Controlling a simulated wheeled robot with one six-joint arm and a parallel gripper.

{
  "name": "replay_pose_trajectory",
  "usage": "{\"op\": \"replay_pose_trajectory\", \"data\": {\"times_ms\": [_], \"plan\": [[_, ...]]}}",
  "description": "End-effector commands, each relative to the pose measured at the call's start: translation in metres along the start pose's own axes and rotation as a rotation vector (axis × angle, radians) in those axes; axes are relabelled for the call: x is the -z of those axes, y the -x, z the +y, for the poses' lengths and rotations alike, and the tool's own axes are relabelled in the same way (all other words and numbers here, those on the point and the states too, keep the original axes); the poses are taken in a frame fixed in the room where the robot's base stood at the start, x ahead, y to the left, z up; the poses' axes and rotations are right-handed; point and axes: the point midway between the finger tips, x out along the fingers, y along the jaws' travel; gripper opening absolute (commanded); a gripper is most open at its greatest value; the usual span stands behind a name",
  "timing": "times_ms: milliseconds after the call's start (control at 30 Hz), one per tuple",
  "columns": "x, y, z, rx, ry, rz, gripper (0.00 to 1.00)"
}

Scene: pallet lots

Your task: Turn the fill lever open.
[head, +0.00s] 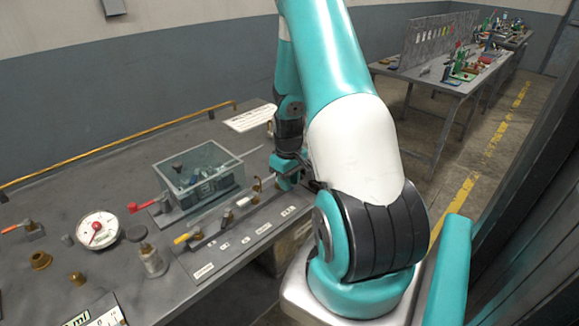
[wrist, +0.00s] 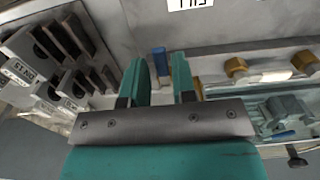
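A small blue upright handle (wrist: 159,60) shows in the wrist view, in the gap between my fingers and slightly beyond their tips. It looks like the fill lever, since a white label (wrist: 190,4), cut by the top edge and upside down, seems to read FILL. My gripper (wrist: 160,72) is open, with a finger on each side of the handle and visible space around it. I cannot tell how deep the handle sits between the fingers. In the head view my gripper (head: 287,182) is low over the bench's right part, and the blue handle is not distinguishable there.
A clear-lidded box (head: 198,172) stands left of my gripper on the bench (head: 80,175). Red (head: 133,208) and yellow (head: 182,239) handles, a round gauge (head: 98,231) and a labelled strip (head: 245,238) are nearby. Grey labelled blocks (wrist: 45,70) stand left in the wrist view.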

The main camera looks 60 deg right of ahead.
Motion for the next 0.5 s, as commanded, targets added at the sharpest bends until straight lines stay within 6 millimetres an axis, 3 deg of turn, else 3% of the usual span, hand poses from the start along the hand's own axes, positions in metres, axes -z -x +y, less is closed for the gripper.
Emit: {"op": "replay_pose_trajectory", "data": {"times_ms": [167,500], "plan": [[0.001,0.026,0.001,-0.004,0.0,0.007,0.25],[0.001,0.113,0.001,-0.005,0.0,0.007,0.25]]}}
